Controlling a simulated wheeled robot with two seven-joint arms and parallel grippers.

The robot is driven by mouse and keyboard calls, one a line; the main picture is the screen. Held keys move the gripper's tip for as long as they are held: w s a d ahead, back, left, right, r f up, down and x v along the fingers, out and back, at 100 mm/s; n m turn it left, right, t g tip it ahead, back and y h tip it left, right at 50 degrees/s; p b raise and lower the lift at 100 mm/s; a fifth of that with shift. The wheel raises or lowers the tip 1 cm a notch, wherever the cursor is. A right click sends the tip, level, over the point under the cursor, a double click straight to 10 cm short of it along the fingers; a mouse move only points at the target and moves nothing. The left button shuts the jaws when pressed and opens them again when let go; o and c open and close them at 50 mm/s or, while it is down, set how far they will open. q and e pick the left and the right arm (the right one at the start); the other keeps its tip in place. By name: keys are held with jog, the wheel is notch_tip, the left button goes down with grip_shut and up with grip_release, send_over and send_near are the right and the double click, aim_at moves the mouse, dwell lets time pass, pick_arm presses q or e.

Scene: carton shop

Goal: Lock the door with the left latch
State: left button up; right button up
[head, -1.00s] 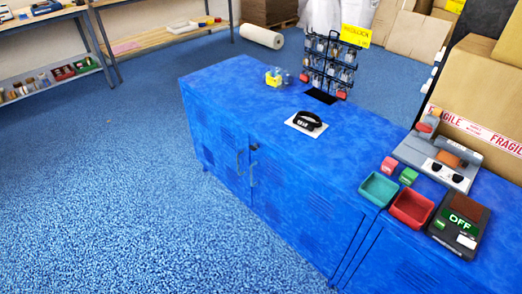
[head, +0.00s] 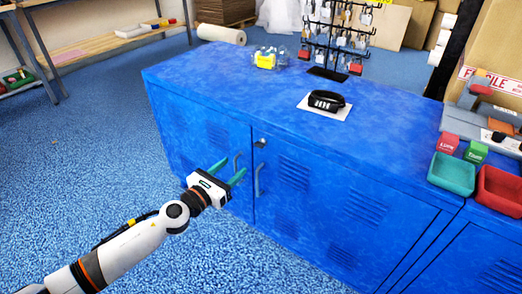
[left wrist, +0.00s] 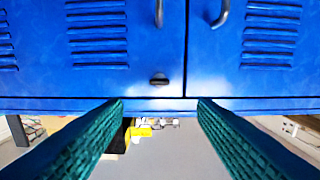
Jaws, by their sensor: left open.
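The blue cabinet (head: 300,215) has two louvred doors that look shut, meeting at a narrow seam. A small dark latch (head: 261,143) sits near the top edge, just right of the seam; the left wrist view shows it upside down as a dark knob (left wrist: 159,80). Below it are the left handle (head: 237,163) and right handle (head: 257,180). My left gripper (head: 229,170) is open and empty in front of the left door near its handle. In the left wrist view its two green fingers (left wrist: 160,104) point toward the doors, with the latch between their lines. My right gripper is not in view.
On the cabinet top are a black strap on a white card (head: 341,111), a padlock rack (head: 335,40), a yellow item (head: 265,60), and green (head: 452,175) and red (head: 499,190) trays at the right. The blue floor (head: 90,180) in front is clear.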

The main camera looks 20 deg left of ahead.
pick_arm(q)
send_near(257, 146)
jog(key=x, duration=0.8)
jog(key=shift+w+d+b, duration=0.1)
jog(key=shift+w+b, duration=0.1)
jog(key=shift+b, duration=0.1)
jog(key=shift+w+d, duration=0.15)
jog(key=shift+w, duration=0.25)
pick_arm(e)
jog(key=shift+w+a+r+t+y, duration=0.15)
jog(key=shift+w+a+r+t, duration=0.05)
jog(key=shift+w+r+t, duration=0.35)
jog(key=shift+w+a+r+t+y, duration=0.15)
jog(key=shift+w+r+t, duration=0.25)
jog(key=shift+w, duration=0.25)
pick_arm(q)
jog(key=shift+r, duration=0.1)
jog(key=c, duration=1)
